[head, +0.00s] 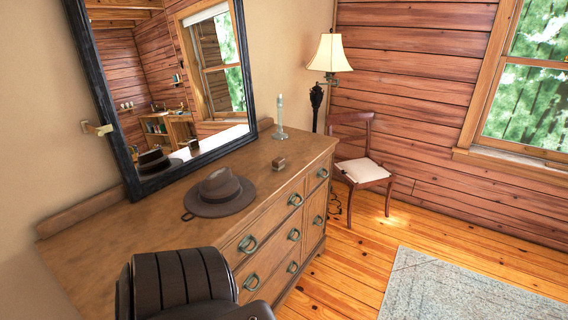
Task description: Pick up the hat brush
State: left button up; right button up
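No thing in the head view is clearly a hat brush. A small brown block-like item (279,163) lies on the dresser top (110,238), right of the brown hat (219,193); it is too small to tell whether it is the brush or a little box. A small dark loop (187,216) pokes out at the left of the hat's brim; I cannot tell what it belongs to. The hat rests brim down near the mirror. Neither of my grippers is in view.
A candle in a holder (280,120) stands at the dresser's far end, beside the framed mirror (160,85). A dark ribbed form like a chair back (180,280) covers the near dresser front. A wooden chair (362,165) and lamp (329,55) stand beyond. Floor right is open, with a rug (470,290).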

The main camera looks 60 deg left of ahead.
aim_at(278, 163)
jog(key=u, duration=0.05)
jog(key=i, duration=2.15)
jog(key=u, duration=0.7)
jog(key=i, duration=1.3)
jog(key=u, duration=1.9)
jog(key=i, duration=0.75)
jog(key=u, duration=0.65)
